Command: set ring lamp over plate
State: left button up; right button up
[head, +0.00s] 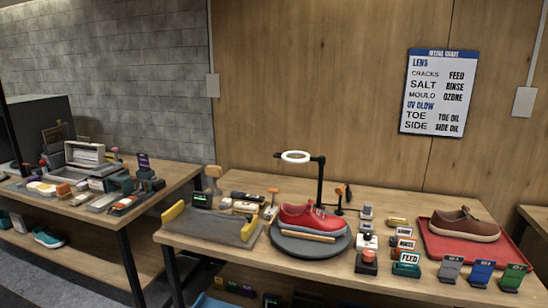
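The ring lamp (295,157) is a white ring on a black arm. Its black post (321,182) stands on the bench behind the round plate. The ring hangs level above the back-left part of the plate, with a clear gap below it. The dark grey round plate (290,246) bears a red sneaker (312,219) and a light wooden bar lying in front of the sneaker. Part of the plate is hidden under these. Neither of my grippers shows in the head view.
Left of the plate is a grey tray (200,226) with yellow ends. Right stand a red button box (367,258), FEED and RINSE blocks, and coloured cards. A red tray (445,250) holds a brown shoe (465,224). A cluttered second table (130,215) stands left.

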aim_at(321, 160)
jog(key=i+j, duration=1)
jog(key=j, duration=0.2)
jog(key=i+j, duration=1)
jog(key=j, duration=0.15)
jog(key=k+j+u, duration=0.05)
